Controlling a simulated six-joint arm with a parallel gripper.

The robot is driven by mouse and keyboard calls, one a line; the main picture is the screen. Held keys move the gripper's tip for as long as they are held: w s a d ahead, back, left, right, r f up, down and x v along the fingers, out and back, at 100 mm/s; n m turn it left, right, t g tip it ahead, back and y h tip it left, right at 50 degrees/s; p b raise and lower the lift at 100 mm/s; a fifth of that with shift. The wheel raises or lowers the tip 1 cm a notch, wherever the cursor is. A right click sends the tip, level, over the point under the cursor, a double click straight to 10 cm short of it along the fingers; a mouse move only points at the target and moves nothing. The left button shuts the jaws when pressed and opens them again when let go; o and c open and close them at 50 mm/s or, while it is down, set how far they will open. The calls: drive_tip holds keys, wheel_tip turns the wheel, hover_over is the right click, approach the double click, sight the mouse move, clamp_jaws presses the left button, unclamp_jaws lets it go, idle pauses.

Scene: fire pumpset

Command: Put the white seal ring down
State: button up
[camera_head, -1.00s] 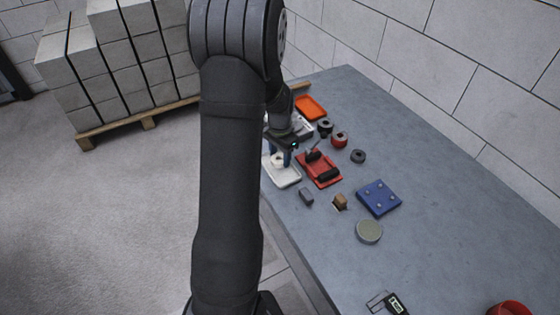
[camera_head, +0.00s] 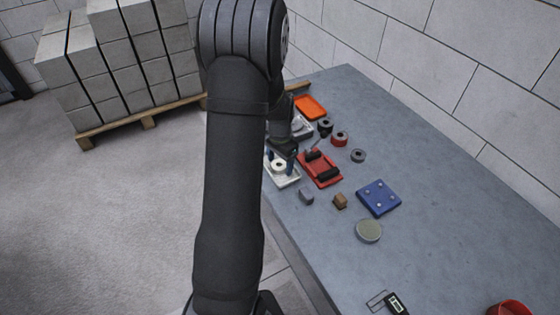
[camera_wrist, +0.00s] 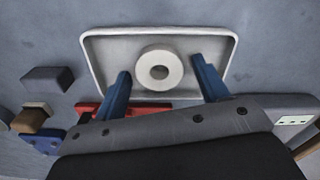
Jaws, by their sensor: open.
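The white seal ring (camera_wrist: 160,70) lies flat in a shallow white tray (camera_wrist: 105,44), near the tray's middle in the wrist view. My gripper (camera_wrist: 163,82) is open, its two blue fingers apart on either side of the ring, with visible gaps to it. In the head view the ring (camera_head: 280,165) shows small and pale in the white tray (camera_head: 290,181), below my gripper (camera_head: 281,159), partly hidden by the arm.
A red tray (camera_head: 321,170) with dark parts stands just right of the white tray. A grey block (camera_head: 306,196), a brown block (camera_head: 340,201) and a blue plate (camera_head: 379,198) lie nearer. An orange tray (camera_head: 311,107) is farther back.

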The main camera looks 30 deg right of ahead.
sight(280, 164)
wheel_tip(280, 164, up, 12)
idle(0.5)
wheel_tip(280, 164, down, 12)
drive_tip(key=shift+f, duration=0.1)
wheel_tip(280, 164, up, 2)
drive_tip(key=shift+r, duration=0.65)
